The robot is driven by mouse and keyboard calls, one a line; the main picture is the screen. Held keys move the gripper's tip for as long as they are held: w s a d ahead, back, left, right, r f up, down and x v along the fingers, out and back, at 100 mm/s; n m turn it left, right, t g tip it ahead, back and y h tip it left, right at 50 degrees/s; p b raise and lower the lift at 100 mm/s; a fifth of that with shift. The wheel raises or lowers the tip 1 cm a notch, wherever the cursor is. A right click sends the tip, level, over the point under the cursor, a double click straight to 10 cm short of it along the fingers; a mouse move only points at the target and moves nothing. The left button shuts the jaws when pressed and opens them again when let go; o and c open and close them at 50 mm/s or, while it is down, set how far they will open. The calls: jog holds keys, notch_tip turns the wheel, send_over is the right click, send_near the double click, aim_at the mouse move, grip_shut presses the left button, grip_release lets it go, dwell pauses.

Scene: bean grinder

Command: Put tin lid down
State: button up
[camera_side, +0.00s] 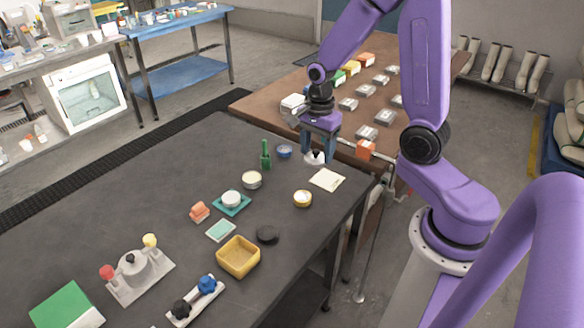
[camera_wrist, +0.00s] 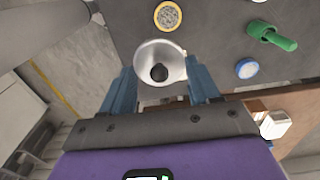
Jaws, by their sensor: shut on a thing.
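The tin lid is a shiny silver round lid with a dark knob; it shows in the wrist view (camera_wrist: 149,52) between my fingertips. My gripper (camera_wrist: 160,70) is shut on it, with one blue finger on each side. In the side view my gripper (camera_side: 318,153) points down at the far edge of the dark table, with the lid (camera_side: 315,160) at its fingertips. I cannot tell if the lid touches the table. A yellow-rimmed round tin (camera_side: 302,199) with grainy grey contents in the wrist view (camera_wrist: 168,16) stands nearer, apart from the lid.
A pale flat pad (camera_side: 327,180), a green upright object (camera_side: 265,155), a blue-rimmed cup (camera_side: 284,151) and a cream pot (camera_side: 251,180) are close by. A black disc (camera_side: 267,235) and yellow bin (camera_side: 238,257) stand nearer. A brown table (camera_side: 285,90) is behind.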

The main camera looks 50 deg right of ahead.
jog(key=s+d, duration=0.2)
send_over(295, 172)
notch_tip(295, 172, down, 10)
jog(key=shift+s+f, duration=0.15)
jog(key=shift+f, duration=1.75)
jog(key=o, duration=1)
jog(key=shift+f, duration=0.15)
jog(key=shift+o, duration=0.2)
